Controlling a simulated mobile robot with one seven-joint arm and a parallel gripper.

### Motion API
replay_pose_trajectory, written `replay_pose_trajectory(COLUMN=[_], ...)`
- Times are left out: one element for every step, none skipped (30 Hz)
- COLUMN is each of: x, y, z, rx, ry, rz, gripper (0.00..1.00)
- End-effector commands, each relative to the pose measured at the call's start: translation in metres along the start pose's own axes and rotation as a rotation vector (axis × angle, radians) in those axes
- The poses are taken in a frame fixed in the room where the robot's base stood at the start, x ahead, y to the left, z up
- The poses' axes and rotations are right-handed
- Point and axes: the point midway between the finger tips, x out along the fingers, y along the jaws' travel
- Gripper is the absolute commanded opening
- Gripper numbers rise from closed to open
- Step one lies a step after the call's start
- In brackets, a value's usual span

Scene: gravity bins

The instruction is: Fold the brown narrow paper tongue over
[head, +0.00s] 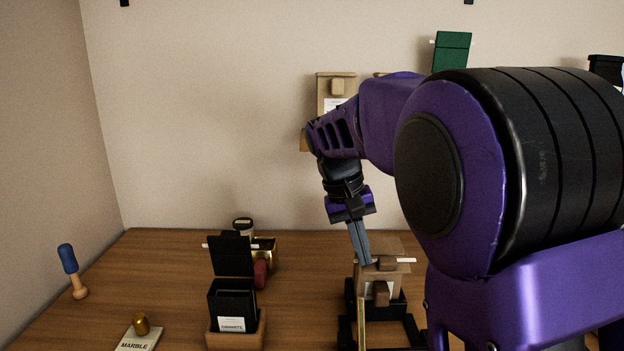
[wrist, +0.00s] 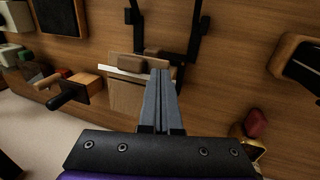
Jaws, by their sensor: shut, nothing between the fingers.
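My gripper (head: 364,262) is shut and empty, its fingers pointing down. In the wrist view its fingertips (wrist: 160,72) lie over the right part of a light-brown box, beside a small brown block (wrist: 130,63). The light-brown box (head: 368,286) stands in a black frame and has a flat top, a white strip (head: 405,260) and brown blocks. The box also shows in the wrist view (wrist: 124,97). I cannot tell whether the fingertips touch it. I cannot make out a separate narrow paper tongue for certain; the fingers and arm hide part of the box.
A black bin (head: 231,300) with a raised black flap stands to the left in a wooden base. A MARBLE card (head: 138,340) with a gold knob and a blue-topped tool (head: 68,259) lie further left. More bins hang on the wall, including a green one (head: 452,50).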

Motion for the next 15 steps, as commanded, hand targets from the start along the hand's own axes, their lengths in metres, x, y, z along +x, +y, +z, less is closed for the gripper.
replay_pose_trajectory(x=[0.002, 0.0029, 0.0044, 0.0056, 0.0068, 0.0083, 0.0094, 0.0103, 0.0113, 0.0117, 0.0119, 0.0118, 0.0116, 0.0114, 0.0114], y=[-0.0006, -0.0008, -0.0012, -0.0016, -0.002, -0.0024, -0.0028, -0.0031, -0.0033, -0.0034, -0.0035, -0.0034, -0.0034, -0.0034, -0.0033], z=[0.0008, 0.0013, 0.0021, 0.0027, 0.0034, 0.0042, 0.0049, 0.0055, 0.0062, 0.0066, 0.0068, 0.0069, 0.0069, 0.0069, 0.0068], rx=[0.0, 0.0, 0.0, 0.0, -0.001, -0.001, -0.001, -0.001, -0.001, -0.001, -0.001, -0.001, -0.001, -0.001, -0.001], ry=[-0.001, -0.001, -0.001, 0.0, 0.0, 0.0, 0.0, 0.0, 0.0, 0.0, 0.0, 0.0, 0.0, 0.0, 0.0], rz=[0.0, 0.0, 0.0, 0.0, 0.0, 0.0, 0.0, 0.0, 0.0, 0.0, 0.0, 0.0, 0.0, 0.0, 0.0], gripper=[0.0, 0.0, 0.0, 0.0, 0.0, 0.0, 0.0, 0.0, 0.0, 0.0, 0.0, 0.0, 0.0, 0.0, 0.0])
